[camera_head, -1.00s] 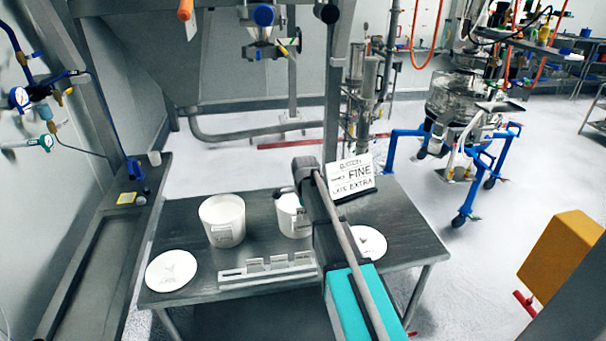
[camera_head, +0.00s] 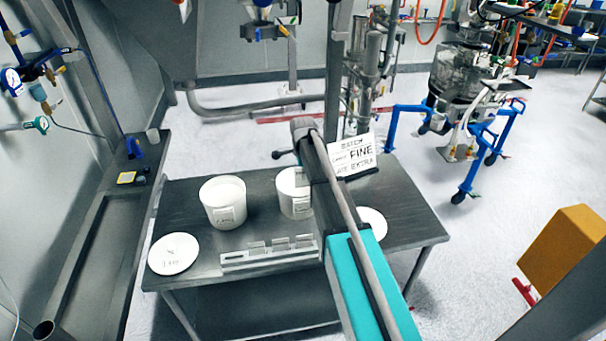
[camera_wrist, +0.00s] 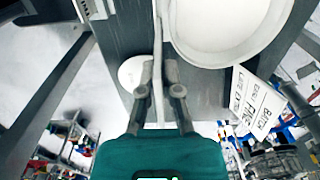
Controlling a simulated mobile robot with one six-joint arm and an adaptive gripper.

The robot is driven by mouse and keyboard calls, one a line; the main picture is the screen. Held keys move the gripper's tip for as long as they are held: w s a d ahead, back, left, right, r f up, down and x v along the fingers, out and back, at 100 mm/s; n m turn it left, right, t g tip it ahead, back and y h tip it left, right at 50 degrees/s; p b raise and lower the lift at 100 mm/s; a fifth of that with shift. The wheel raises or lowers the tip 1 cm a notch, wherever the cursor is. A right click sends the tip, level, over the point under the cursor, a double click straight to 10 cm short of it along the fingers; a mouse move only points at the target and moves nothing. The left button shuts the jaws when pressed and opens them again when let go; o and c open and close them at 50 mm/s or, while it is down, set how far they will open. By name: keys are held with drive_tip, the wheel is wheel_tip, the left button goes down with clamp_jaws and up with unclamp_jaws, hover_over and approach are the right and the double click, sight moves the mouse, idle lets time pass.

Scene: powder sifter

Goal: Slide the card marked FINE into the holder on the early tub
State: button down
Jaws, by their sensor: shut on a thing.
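My gripper (camera_wrist: 160,85) points away in the wrist view, its two fingers closed around a thin pale strip (camera_wrist: 158,45), which looks like a card seen edge-on; its marking cannot be read. In the head view my arm hides the fingertips. Two white tubs stand on the steel table: the left tub (camera_head: 222,203) and the right tub (camera_head: 290,193), the latter partly behind my arm. Each has a small pale plate on its front; I cannot read which is early. A large tub rim (camera_wrist: 232,35) shows near the fingers in the wrist view.
A low rack (camera_head: 270,257) with several pale upright cards lies at the table's front. White lids lie at left (camera_head: 174,253) and right (camera_head: 371,223). A sign (camera_head: 355,156), with FINE and EXTRA legible, stands at the back right. A side bench (camera_head: 100,230) runs along the left.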

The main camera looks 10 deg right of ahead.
drive_tip(key=shift+f, duration=0.2)
drive_tip(key=shift+f+b, duration=3.05)
drive_tip(key=shift+b, duration=0.15)
drive_tip(key=shift+f+b, duration=1.15)
drive_tip(key=shift+f+b, duration=1)
drive_tip(key=shift+f, duration=0.05)
drive_tip(key=c, duration=0.7)
unclamp_jaws()
drive_tip(key=shift+r, duration=0.2)
wheel_tip(320, 180, up, 11)
drive_tip(key=p, duration=1.1)
drive_tip(key=shift+f, duration=0.2)
